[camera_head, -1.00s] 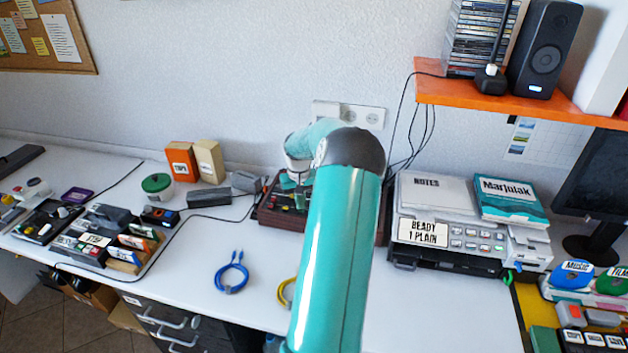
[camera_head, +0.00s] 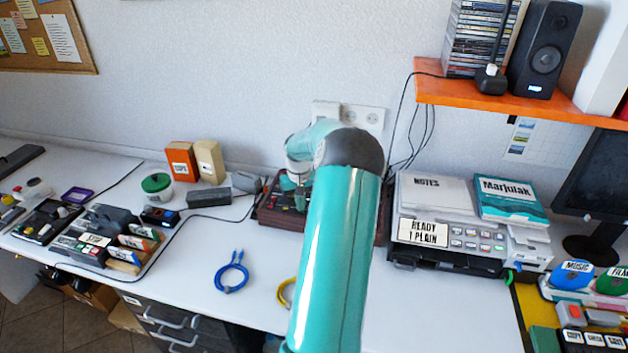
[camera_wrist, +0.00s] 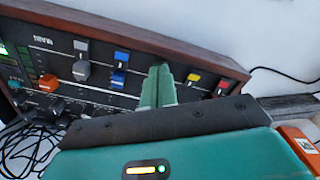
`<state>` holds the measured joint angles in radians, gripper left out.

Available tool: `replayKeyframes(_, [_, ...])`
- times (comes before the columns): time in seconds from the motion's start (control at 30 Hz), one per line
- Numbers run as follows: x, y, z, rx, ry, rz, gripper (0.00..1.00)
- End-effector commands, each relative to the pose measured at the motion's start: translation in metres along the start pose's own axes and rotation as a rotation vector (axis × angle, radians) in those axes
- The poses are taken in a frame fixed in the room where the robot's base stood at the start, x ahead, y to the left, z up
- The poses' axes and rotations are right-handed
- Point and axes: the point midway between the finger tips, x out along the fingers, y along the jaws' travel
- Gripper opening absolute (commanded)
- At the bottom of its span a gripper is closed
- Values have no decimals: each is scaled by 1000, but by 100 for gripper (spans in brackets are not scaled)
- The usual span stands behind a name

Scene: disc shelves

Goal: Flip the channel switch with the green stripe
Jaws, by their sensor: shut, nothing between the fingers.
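The dark channel panel with a wooden frame (camera_wrist: 190,50) fills the upper part of the wrist view. Its sliders and switches have coloured caps: an orange cap (camera_wrist: 48,82), grey caps (camera_wrist: 81,70), blue caps (camera_wrist: 121,56), a yellow cap (camera_wrist: 193,77) and a red cap (camera_wrist: 223,86). My gripper (camera_wrist: 162,75) is shut and empty, its pale green fingers over the panel between the blue and yellow caps. They hide what lies behind them. I cannot make out a green-striped switch. In the head view the panel (camera_head: 268,216) is partly hidden by my arm.
A printer (camera_head: 430,240) stands right of the panel. Orange and cream boxes (camera_head: 182,160) stand to its left, and a blue cable coil (camera_head: 232,272) lies in front. Black cables (camera_wrist: 28,145) lie at the panel's lower left. An orange shelf (camera_head: 500,100) overhangs at right.

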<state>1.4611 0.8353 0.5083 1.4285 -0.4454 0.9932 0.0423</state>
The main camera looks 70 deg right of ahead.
Motion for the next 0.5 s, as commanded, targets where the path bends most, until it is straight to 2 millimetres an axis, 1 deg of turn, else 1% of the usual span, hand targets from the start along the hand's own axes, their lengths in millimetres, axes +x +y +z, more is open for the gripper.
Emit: replayKeyframes(0.5, [7,0,0,0,0,0,0])
